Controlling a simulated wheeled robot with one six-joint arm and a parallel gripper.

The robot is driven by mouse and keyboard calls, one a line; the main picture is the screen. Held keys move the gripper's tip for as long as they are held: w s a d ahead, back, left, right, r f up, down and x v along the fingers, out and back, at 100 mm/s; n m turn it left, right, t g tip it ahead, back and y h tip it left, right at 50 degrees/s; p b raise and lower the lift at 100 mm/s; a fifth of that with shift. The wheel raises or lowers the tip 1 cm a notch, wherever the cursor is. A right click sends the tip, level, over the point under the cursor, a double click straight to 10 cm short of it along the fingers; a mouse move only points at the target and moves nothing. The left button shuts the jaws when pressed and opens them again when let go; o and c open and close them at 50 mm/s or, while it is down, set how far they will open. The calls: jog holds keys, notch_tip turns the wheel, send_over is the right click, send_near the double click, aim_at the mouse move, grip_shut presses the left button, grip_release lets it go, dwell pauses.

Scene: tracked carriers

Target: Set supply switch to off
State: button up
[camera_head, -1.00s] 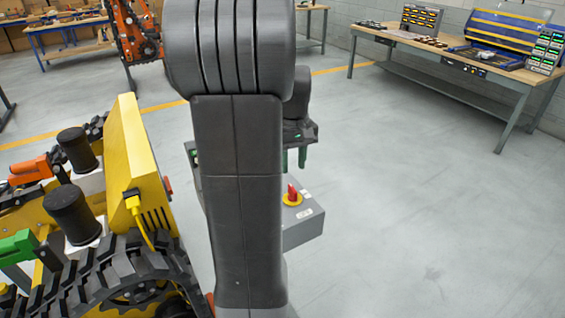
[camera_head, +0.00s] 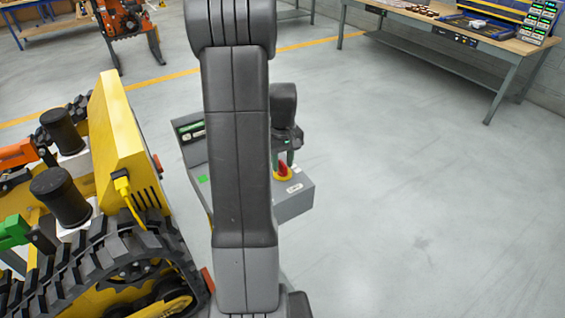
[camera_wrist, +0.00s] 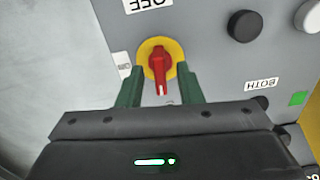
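The supply switch (camera_wrist: 159,66) is a red rotary handle on a round yellow plate, on a grey control box (camera_wrist: 215,62). In the wrist view its long end points down the picture, toward my gripper. An OFF label (camera_wrist: 146,4), upside down, lies at the top edge. My gripper (camera_wrist: 159,72) is open, with one green finger on each side of the red handle and a gap on both sides. Contact does not show. In the head view the switch (camera_head: 283,171) shows just below my gripper (camera_head: 289,158), and my arm hides part of the box.
A black knob (camera_wrist: 245,26), a white knob (camera_wrist: 309,16) and a BOTH label (camera_wrist: 261,84) are on the same panel. A yellow tracked carrier (camera_head: 118,150) stands close on the left. A workbench (camera_head: 450,35) is at the back right. The floor on the right is clear.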

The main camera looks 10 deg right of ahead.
jog(key=shift+f, duration=0.5)
grip_shut()
jog(key=shift+n, duration=0.6)
grip_release()
